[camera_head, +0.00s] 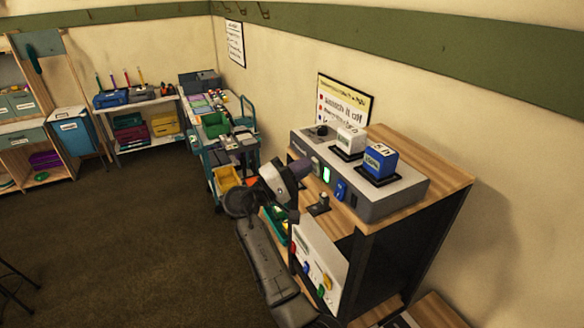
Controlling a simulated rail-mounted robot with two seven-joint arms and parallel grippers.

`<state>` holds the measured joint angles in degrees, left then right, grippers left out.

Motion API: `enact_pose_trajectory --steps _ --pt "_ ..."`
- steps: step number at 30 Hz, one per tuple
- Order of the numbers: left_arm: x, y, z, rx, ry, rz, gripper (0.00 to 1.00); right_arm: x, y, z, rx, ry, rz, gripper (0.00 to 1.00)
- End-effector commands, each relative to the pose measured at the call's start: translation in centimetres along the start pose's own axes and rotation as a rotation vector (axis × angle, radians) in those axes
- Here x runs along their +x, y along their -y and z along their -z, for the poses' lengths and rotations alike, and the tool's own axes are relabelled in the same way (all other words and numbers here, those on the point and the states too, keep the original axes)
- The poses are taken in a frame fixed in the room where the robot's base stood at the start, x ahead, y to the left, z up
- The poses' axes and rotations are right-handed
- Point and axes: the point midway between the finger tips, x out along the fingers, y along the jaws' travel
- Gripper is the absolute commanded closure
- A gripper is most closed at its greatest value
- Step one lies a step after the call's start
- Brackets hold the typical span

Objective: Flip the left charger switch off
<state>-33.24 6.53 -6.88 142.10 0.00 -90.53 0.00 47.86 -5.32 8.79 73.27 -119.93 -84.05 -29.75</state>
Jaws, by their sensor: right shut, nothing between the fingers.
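The grey charger unit (398,205) sits on top of a wooden cabinet. A white battery block (350,141) and a blue battery block (380,160) stand on it. Its front face shows a lit green element (326,174) on the left and a blue element (341,189) to the right of it; which way any switch is tipped is too small to tell. My right gripper (301,170) is shut and empty, in front of the charger's left end, and covers part of that front. Whether it touches the charger cannot be told. My left gripper is out of view.
A small black piece (319,205) stands on the cabinet ledge below the charger. A white panel with coloured knobs (316,264) is lower on the cabinet. A loaded teal cart (209,157) stands behind to the left.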

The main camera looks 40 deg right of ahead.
Motion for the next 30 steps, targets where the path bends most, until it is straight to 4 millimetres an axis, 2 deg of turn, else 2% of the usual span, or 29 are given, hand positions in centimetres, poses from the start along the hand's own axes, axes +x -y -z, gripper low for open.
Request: enact_pose_trajectory --steps 23,30 --pt "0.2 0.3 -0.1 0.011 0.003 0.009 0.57 0.9 -0.1 0.0 0.0 0.002 0.052 1.0" --pt "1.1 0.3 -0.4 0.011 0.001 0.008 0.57 -0.6 -0.2 -0.2 0.0 0.007 0.052 1.0"
